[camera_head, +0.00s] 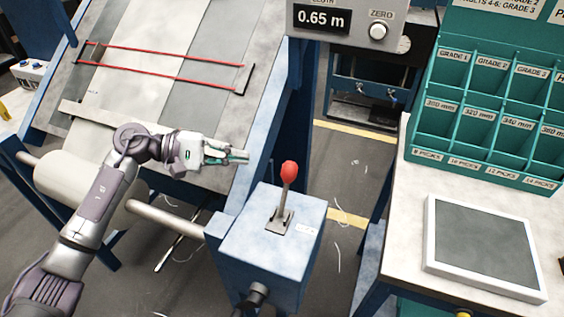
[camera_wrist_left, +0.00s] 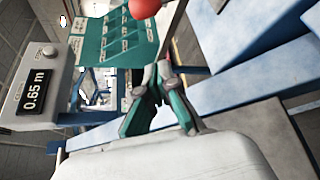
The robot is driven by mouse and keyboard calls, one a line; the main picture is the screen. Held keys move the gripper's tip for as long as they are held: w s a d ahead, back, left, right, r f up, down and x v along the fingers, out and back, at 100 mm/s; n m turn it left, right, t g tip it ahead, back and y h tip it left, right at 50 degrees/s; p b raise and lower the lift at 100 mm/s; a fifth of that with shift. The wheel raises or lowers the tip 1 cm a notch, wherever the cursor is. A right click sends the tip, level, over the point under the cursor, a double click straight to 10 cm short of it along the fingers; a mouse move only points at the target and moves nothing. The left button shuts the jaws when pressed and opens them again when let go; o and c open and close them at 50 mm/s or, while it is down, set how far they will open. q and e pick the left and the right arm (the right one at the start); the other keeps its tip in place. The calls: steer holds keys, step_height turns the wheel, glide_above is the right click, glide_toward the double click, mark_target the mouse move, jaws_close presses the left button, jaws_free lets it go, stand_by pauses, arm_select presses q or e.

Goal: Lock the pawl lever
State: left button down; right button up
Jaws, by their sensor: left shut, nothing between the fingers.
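The pawl lever (camera_head: 287,185) has a red knob and a thin shaft that rises from a metal plate on top of a blue box (camera_head: 262,238). It stands nearly upright with a slight lean. My left gripper (camera_head: 246,157) is shut and empty, to the left of the knob and apart from it. In the left wrist view the shut fingers (camera_wrist_left: 158,112) show at the middle, and the red knob (camera_wrist_left: 145,7) is cut off by the top edge. My right gripper is in neither view.
The blue loom frame (camera_head: 271,130) with its sloped cloth bed (camera_head: 213,110) lies behind my left arm. A 0.65 m display (camera_head: 322,18) hangs above. At the right, a table holds a green grade rack (camera_head: 483,171) and a grey-topped pad (camera_head: 484,250). Open floor lies between.

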mark_target(286, 189)
arm_select(q)
steer(key=d+p, duration=0.2)
steer(key=d, duration=0.1)
steer(key=d+p, duration=0.3)
steer(key=s+d+p, duration=0.1)
steer(key=d+p, duration=0.1)
steer(key=d, duration=0.1)
steer(key=shift+s+d+f, duration=0.1)
steer(key=shift+d+f, duration=0.15)
steer(key=shift+f, duration=0.05)
steer(key=shift+s+a+p, duration=0.1)
steer(key=shift+s+p, duration=0.25)
steer(key=shift+w, duration=0.1)
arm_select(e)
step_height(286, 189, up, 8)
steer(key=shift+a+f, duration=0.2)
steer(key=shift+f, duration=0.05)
